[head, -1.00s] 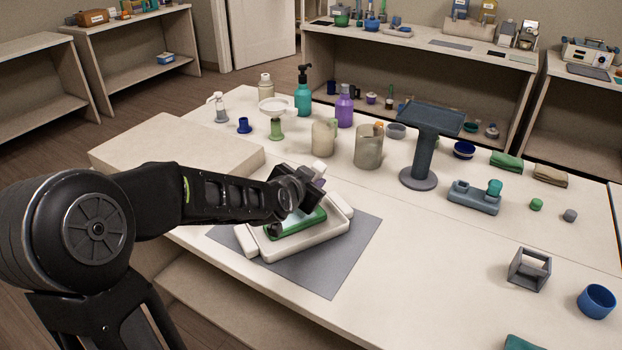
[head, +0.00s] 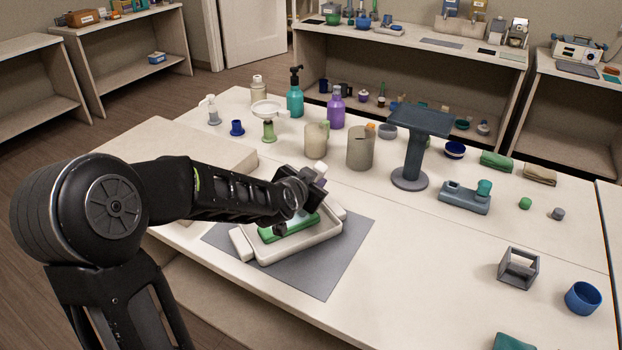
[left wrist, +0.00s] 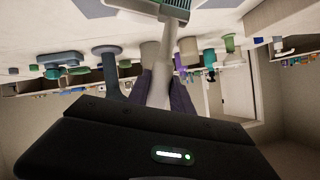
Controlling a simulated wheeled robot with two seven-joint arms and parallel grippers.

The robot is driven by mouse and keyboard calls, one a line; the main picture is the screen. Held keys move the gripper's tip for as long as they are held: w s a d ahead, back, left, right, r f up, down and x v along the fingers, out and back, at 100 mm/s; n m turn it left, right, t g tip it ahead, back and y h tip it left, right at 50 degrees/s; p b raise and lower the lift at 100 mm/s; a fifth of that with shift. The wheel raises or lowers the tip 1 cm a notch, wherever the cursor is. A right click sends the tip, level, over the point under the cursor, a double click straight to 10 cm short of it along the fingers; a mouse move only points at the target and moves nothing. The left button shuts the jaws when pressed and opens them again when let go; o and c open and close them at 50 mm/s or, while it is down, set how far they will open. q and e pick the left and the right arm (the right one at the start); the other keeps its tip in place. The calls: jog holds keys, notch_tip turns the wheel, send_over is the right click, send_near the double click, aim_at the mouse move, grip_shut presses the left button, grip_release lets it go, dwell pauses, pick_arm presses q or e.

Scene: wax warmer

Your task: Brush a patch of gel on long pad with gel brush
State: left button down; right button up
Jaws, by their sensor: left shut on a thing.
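The green long pad (head: 272,235) lies in a white tray (head: 305,248) on a grey mat. A pale patch shows on the pad's top beside my gripper. My left gripper (head: 300,205) is over the pad's far side and hides part of it. In the left wrist view, the left gripper's dark fingers (left wrist: 164,92) are shut on the pale handle of the gel brush (left wrist: 160,75). The brush runs away from the fingers to a wider head at the top edge, by the white tray. I cannot tell whether the head touches the pad. My right gripper is not in view.
A beige block (head: 165,150) stands left of the tray, behind my arm. Behind the tray stand a grey canister (head: 360,148), a beige jar (head: 316,138) and a dark T-shaped stand (head: 413,150).

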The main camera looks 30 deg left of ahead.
pick_arm(q)
jog(key=shift+w+d+r+p, duration=0.1)
jog(key=shift+w+d+p, duration=0.05)
jog(key=shift+w+p, duration=0.25)
jog(key=shift+w, duration=0.15)
jog(key=shift+d, duration=0.1)
jog(key=shift+w+d+p, duration=0.15)
jog(key=shift+w+p, duration=0.25)
jog(key=shift+p, duration=0.05)
jog(key=shift+w, duration=0.2)
jog(key=shift+d, duration=0.1)
